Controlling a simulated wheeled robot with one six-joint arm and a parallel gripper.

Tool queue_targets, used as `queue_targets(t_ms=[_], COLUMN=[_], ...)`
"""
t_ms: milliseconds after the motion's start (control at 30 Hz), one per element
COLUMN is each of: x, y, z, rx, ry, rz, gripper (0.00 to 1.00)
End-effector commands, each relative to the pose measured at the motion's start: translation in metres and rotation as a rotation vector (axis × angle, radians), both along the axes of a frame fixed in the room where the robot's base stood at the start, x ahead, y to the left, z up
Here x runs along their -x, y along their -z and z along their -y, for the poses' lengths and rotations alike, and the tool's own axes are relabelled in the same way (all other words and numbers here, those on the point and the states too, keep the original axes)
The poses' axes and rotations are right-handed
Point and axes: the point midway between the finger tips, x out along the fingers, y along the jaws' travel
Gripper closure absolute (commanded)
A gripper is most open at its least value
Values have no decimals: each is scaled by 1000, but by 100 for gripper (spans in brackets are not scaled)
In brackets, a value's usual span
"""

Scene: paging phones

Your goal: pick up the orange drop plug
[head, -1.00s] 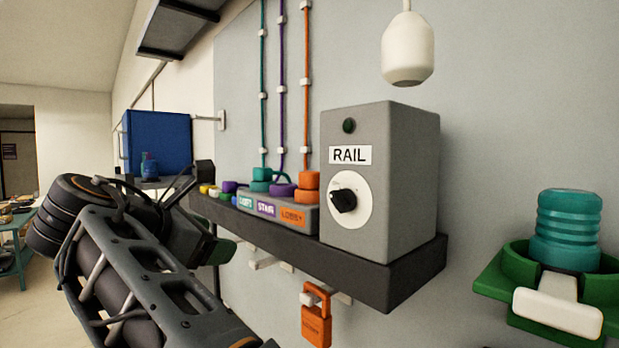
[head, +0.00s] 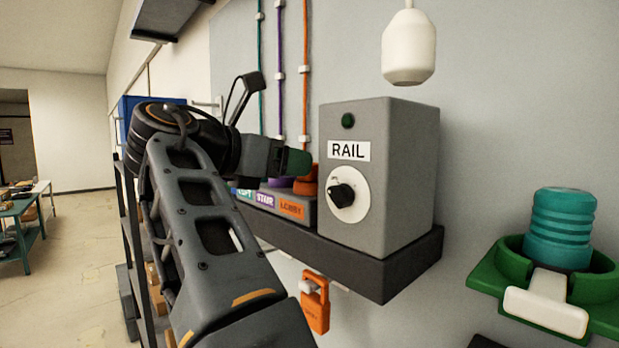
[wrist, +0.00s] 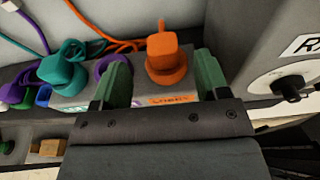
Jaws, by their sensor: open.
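The orange drop plug (wrist: 165,58) sits upright on the grey block (head: 267,205), above the orange LOBBY label (wrist: 172,99). An orange cord runs off behind it. In the wrist view my gripper (wrist: 162,70) is open, with one green finger left of the plug and one right of it. Gaps show on both sides, and nothing is held. In the head view my gripper (head: 297,163) is at the block, and its fingers partly hide the orange plug (head: 307,184). A purple piece (wrist: 112,68) is partly hidden behind the left finger.
A teal plug (wrist: 62,70) stands farther left on the block. The grey RAIL box (head: 378,180) with a black knob stands close to the right. Several cords run up the wall behind. An orange padlock-shaped tag (head: 316,302) hangs below the dark shelf (head: 365,285).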

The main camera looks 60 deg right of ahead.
Motion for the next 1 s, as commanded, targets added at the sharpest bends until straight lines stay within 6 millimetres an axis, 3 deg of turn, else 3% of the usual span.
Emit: queue_targets(t_ms=[167,500,867,1000], x=[3,18,19,19], y=[2,10,13,13], z=[8,44,50,49], rx=[0,0,-1,-1], ry=[2,3,-1,-1], rz=[0,-1,1,1], gripper=[32,32,32,44])
